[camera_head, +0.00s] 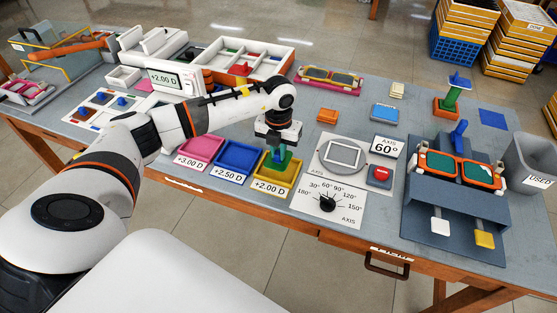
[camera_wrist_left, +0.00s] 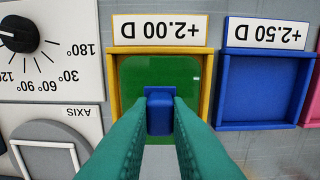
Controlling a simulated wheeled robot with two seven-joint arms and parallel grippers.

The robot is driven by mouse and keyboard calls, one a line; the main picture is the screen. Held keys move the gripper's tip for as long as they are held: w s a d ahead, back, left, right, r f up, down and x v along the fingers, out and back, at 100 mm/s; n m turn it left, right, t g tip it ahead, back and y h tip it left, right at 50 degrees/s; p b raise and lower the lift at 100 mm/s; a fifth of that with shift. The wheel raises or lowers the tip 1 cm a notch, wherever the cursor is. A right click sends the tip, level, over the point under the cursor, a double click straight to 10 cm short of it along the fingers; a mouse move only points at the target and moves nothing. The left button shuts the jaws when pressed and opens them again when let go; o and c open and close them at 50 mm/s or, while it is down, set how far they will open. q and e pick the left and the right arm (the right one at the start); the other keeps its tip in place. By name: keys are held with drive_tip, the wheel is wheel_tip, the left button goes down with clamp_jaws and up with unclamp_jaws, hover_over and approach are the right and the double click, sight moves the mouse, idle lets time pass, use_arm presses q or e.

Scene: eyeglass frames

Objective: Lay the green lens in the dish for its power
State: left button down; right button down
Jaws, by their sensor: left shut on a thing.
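My left gripper (camera_head: 280,157) reaches down into the yellow dish (camera_head: 297,173) labelled +2.00 D. In the left wrist view its teal fingers (camera_wrist_left: 159,118) are shut on the blue knob of the green lens (camera_wrist_left: 160,75). The lens lies within the yellow walls (camera_wrist_left: 113,85) of the dish in that view. I cannot tell whether it touches the dish floor. In the head view the fingers hide most of the lens. A white meter (camera_head: 168,82) at the back left displays +2.00 D. My right gripper is not in view.
The blue +2.50 D dish (camera_head: 239,157) and pink +3.00 D dish (camera_head: 202,147) stand to the left. To the right are an axis dial (camera_head: 327,203), a red button (camera_head: 381,174), glasses on a dark stand (camera_head: 459,169) and a grey USED bin (camera_head: 531,160).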

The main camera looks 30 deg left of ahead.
sight(279, 160)
use_arm(q)
wheel_tip(279, 160, down, 4)
drive_tip(key=shift+r, duration=0.15)
drive_tip(key=shift+f, duration=0.25)
drive_tip(key=shift+f, duration=0.1)
drive_tip(key=c, duration=1.4)
unclamp_jaws()
drive_tip(key=shift+r, duration=0.3)
wheel_tip(279, 160, up, 12)
drive_tip(key=shift+f+b, duration=0.15)
drive_tip(key=shift+b, duration=0.45)
